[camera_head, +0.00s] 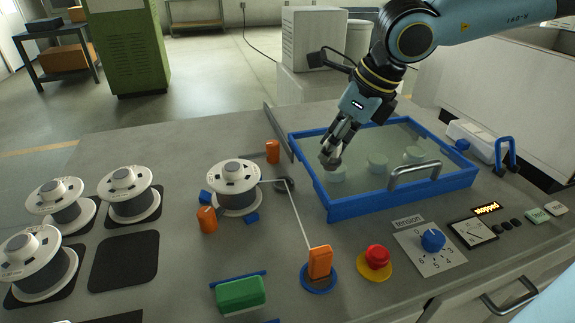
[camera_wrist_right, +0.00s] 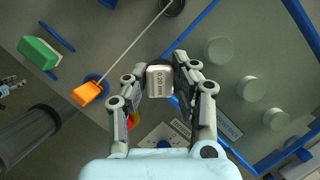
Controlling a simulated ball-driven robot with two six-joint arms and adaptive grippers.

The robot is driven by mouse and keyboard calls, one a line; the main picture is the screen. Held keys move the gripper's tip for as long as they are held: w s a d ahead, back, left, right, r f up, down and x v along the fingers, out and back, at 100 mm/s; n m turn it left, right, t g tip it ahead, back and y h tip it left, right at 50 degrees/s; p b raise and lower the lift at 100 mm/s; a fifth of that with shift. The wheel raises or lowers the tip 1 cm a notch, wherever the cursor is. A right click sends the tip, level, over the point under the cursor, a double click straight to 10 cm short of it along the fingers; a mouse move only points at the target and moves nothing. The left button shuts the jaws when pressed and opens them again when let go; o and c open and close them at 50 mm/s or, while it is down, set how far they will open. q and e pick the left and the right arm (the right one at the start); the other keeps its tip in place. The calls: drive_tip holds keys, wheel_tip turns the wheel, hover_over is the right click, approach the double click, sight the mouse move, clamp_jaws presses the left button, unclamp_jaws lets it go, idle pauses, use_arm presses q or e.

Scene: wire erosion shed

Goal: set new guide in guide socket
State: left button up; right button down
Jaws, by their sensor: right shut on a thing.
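My right gripper (camera_head: 340,142) is shut on a pale grey block marked "0.20 mm" (camera_wrist_right: 159,80), the likely new guide. In the head view the block (camera_head: 330,160) is mostly hidden by the fingers. It is over the left part of the blue-rimmed tray; I cannot tell its height. The right gripper also shows in the wrist view (camera_wrist_right: 160,75). No part is clearly marked as the guide socket. An orange block (camera_head: 320,262) stands on a round blue base (camera_head: 318,283), with the wire running to it. A grey jointed part at the wrist view's left edge may be my left gripper.
The blue-rimmed tray (camera_head: 400,196) has a grey handle and several pale round discs inside. A red button (camera_head: 377,256), a tension dial (camera_head: 433,240) and a green block (camera_head: 240,294) are near the front. White spools stand at left; a wire passes a dark roller (camera_head: 284,184).

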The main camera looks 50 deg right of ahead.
drive_tip(key=w+f+b, duration=0.2)
drive_tip(key=w+b, duration=0.1)
drive_tip(key=w+f+b, duration=0.2)
drive_tip(key=w+b, duration=0.1)
drive_tip(key=w, duration=0.1)
drive_tip(key=w+a+f+b, duration=0.1)
drive_tip(key=w+f+b, duration=0.2)
drive_tip(key=w, duration=0.1)
drive_tip(key=shift+w, duration=0.2)
drive_tip(key=shift+d+f+p, duration=0.1)
drive_tip(key=shift+f+p, duration=0.2)
drive_tip(key=shift+f, duration=1.7)
drive_tip(key=c, duration=1.5)
unclamp_jaws()
drive_tip(key=shift+f, duration=0.1)
drive_tip(key=o, duration=0.4)
drive_tip(key=shift+o, duration=0.2)
